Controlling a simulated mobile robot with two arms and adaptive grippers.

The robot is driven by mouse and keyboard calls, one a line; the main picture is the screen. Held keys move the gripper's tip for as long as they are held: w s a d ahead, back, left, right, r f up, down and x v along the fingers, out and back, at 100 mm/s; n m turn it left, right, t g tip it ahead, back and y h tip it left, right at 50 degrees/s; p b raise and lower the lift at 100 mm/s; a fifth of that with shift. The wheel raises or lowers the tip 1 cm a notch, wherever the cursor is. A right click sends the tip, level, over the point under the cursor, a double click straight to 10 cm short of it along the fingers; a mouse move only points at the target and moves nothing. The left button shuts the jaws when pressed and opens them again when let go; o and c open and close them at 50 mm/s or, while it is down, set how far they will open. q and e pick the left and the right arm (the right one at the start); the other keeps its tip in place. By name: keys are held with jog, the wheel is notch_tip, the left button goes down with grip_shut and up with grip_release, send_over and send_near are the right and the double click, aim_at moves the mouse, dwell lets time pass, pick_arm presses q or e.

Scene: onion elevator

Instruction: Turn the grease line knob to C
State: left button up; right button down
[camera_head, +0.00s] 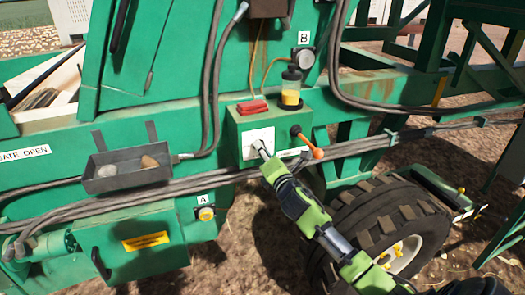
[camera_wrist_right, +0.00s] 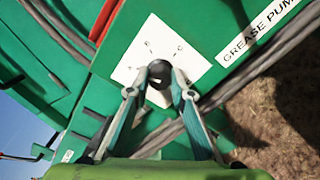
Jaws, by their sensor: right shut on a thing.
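The grease line knob (camera_wrist_right: 160,73) is a small dark round knob on a white label plate (camera_wrist_right: 188,68) with letters around it, too blurred to read surely. The plate also shows in the head view (camera_head: 252,142), on the front of a green box. My right gripper (camera_wrist_right: 160,80) is shut on the knob, with one finger on each side; in the head view its fingertips (camera_head: 261,148) reach the plate and hide the knob. The knob's pointer direction cannot be told. My left gripper is not in view.
An orange-tipped lever (camera_head: 317,153) sticks out just right of the box. A red part (camera_head: 252,107) and a yellow-filled reservoir (camera_head: 291,90) sit on top. Hoses run below, near a large tyre (camera_head: 385,225). A grey tray (camera_head: 127,168) hangs at left.

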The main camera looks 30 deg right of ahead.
jog(key=m+p, duration=0.3)
jog(key=m, duration=1.8)
jog(key=shift+f, duration=0.1)
jog(key=shift+m, duration=0.5)
jog(key=c, duration=1.8)
grip_release()
jog(key=v, duration=1.2)
